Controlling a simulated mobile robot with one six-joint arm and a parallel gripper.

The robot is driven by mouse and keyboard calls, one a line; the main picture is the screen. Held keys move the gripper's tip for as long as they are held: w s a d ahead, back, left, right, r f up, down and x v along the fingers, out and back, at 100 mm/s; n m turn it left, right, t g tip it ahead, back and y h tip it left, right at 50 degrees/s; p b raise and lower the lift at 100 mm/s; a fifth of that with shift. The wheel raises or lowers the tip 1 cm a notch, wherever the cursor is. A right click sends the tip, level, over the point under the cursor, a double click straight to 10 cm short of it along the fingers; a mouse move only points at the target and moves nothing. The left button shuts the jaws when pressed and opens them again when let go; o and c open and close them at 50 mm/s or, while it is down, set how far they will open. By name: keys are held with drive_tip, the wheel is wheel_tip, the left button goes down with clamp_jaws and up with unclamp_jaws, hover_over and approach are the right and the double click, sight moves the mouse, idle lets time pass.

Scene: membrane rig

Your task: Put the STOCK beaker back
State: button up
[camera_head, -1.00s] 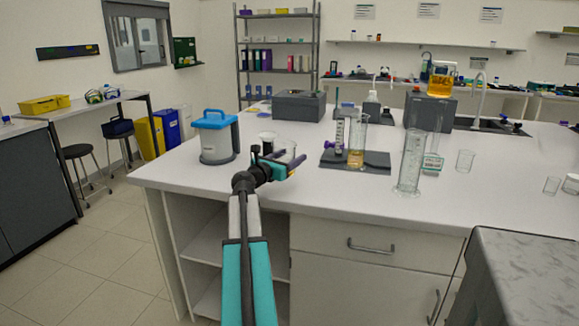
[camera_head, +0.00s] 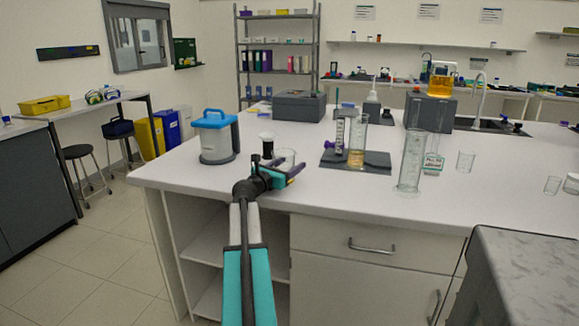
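My gripper (camera_head: 281,172) is at the front edge of the white bench, left of centre. A small clear beaker (camera_head: 286,156) shows just behind its fingers, partly hidden by them; I cannot tell whether the fingers touch it. A beaker of amber liquid (camera_head: 441,86) stands high on a dark grey box (camera_head: 430,113) at the back right. A clear vessel with a green-and-white label (camera_head: 433,164) stands behind the tall cylinder. I cannot read any label, so I cannot tell which vessel is STOCK.
A blue-lidded jug (camera_head: 214,138) stands left of my gripper, a small white-topped item (camera_head: 267,138) behind it. A dark tray (camera_head: 375,166) holds cylinders, one with amber liquid. A tall clear cylinder (camera_head: 411,160) and an empty beaker (camera_head: 465,161) stand right.

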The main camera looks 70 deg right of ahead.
drive_tip(key=shift+f, duration=0.1)
drive_tip(key=o, duration=1.3)
drive_tip(key=shift+v, duration=6.05)
